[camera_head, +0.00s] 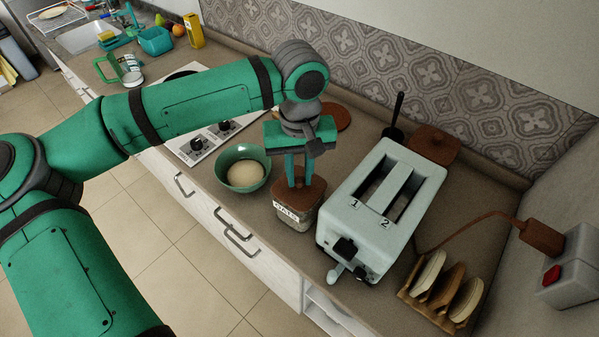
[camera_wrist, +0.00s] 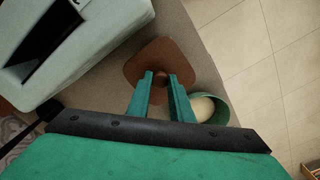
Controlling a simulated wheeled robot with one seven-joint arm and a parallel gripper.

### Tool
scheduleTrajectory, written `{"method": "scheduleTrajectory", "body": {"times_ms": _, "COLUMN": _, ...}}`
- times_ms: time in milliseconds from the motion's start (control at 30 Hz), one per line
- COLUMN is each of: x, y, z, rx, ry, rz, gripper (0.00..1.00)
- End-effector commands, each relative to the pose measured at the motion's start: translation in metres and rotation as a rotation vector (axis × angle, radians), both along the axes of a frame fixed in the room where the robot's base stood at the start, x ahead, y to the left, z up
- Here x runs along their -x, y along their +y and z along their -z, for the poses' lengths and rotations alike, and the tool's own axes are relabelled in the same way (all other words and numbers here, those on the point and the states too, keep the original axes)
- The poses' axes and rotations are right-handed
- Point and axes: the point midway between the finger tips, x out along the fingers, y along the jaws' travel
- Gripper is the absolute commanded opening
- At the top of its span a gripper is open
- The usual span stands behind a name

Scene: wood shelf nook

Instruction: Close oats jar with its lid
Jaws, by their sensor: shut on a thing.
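The oats jar (camera_head: 291,217) stands on the counter between the green bowl and the toaster, with a white label on its front. A brown square lid (camera_head: 302,198) sits at the jar's mouth; I cannot tell whether it is fully seated. My gripper (camera_head: 300,182) points down from above and is shut on the lid's knob. In the wrist view the lid (camera_wrist: 148,62) lies beneath my gripper (camera_wrist: 160,80), its fingers on either side of the knob. The lid hides the jar in that view.
A pale toaster (camera_head: 385,205) stands close on the right. The green bowl (camera_head: 243,168) with a pale round thing inside is close on the left. A rack of bread slices (camera_head: 440,290) is at the front right. The counter edge runs just in front of the jar.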

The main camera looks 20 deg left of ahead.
Motion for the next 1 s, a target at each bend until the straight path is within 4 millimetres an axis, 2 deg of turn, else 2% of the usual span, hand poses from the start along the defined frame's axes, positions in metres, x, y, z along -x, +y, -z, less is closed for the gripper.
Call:
{"method": "scheduleTrajectory", "body": {"times_ms": 200, "x": 0.0, "y": 0.0, "z": -0.0001, "rx": 0.0, "ry": 0.0, "rz": 0.0, "gripper": 0.0}}
{"method": "scheduleTrajectory", "body": {"times_ms": 233, "x": 0.0, "y": 0.0, "z": -0.0001, "rx": 0.0, "ry": 0.0, "rz": 0.0, "gripper": 0.22}}
{"method": "scheduleTrajectory", "body": {"times_ms": 300, "x": 0.0, "y": 0.0, "z": -0.0001, "rx": 0.0, "ry": 0.0, "rz": 0.0, "gripper": 0.39}}
{"method": "scheduleTrajectory", "body": {"times_ms": 333, "x": 0.0, "y": 0.0, "z": -0.0001, "rx": 0.0, "ry": 0.0, "rz": 0.0, "gripper": 0.41}}
{"method": "scheduleTrajectory", "body": {"times_ms": 533, "x": 0.0, "y": 0.0, "z": -0.0001, "rx": 0.0, "ry": 0.0, "rz": 0.0, "gripper": 0.41}}
{"method": "scheduleTrajectory", "body": {"times_ms": 600, "x": 0.0, "y": 0.0, "z": 0.0, "rx": 0.0, "ry": 0.0, "rz": 0.0, "gripper": 0.58}}
{"method": "scheduleTrajectory", "body": {"times_ms": 633, "x": 0.0, "y": 0.0, "z": 0.0, "rx": 0.0, "ry": 0.0, "rz": 0.0, "gripper": 0.6}}
{"method": "scheduleTrajectory", "body": {"times_ms": 1000, "x": -0.0002, "y": 0.0001, "z": -0.0032, "rx": 0.0, "ry": -0.001, "rz": 0.0, "gripper": 0.6}}
